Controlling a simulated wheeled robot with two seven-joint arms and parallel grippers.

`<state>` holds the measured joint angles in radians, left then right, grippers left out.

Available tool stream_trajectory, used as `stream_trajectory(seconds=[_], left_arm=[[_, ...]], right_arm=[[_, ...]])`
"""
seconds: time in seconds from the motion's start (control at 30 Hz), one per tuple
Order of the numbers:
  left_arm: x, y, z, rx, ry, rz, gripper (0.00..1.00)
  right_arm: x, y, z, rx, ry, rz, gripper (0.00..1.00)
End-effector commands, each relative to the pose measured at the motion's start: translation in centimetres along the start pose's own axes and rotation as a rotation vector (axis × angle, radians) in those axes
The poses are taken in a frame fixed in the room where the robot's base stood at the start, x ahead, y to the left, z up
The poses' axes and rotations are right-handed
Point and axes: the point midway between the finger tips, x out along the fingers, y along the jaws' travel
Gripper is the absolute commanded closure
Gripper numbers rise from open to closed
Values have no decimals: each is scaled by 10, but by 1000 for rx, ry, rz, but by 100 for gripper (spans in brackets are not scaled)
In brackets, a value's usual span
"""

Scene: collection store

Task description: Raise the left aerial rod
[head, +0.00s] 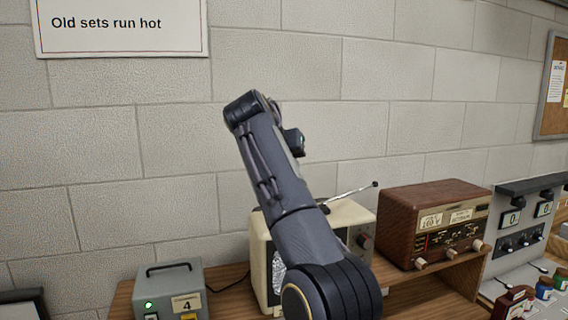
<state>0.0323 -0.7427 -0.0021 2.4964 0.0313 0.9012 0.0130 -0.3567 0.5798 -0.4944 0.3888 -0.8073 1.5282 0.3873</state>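A cream television set (348,218) stands on the wooden bench, partly hidden behind one of my arms. One thin aerial rod (350,191) shows, slanting low up to the right and ending in a dark tip. The left aerial rod cannot be made out; my arm covers the area left of the visible rod. The arm rises from the bottom middle and leans left in front of the set. I cannot tell for sure which arm it is. No gripper fingers show; any hand at its far end is hidden behind the arm.
A brown radio (432,208) stands right of the set. A grey box marked 4 (172,290), with a green light, stands at left. A control panel (530,225) and small coloured jars (544,288) are at far right.

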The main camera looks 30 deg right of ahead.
Motion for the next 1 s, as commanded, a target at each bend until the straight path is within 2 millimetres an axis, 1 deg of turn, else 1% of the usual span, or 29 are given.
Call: stream_trajectory(seconds=[0.47, 0.5, 0.63, 0.67, 0.9, 1.0], left_arm=[[0, 0, 0, 0, 0, 0, 100], [0, 0, 0, 0, 0, 0, 100], [0, 0, 0, 0, 0, 0, 100], [0, 0, 0, 0, 0, 0, 100], [0, 0, 0, 0, 0, 0, 100], [0, 0, 0, 0, 0, 0, 100]], right_arm=[[1, 2, 0, 8, -9, -8, 100], [1, 2, 0, 8, -10, -8, 92], [1, 1, 0, 8, -9, -8, 75], [1, 1, 0, 8, -9, -8, 73], [1, 1, 0, 8, -9, -8, 73], [-4, 1, 0, 8, -8, -9, 73]])
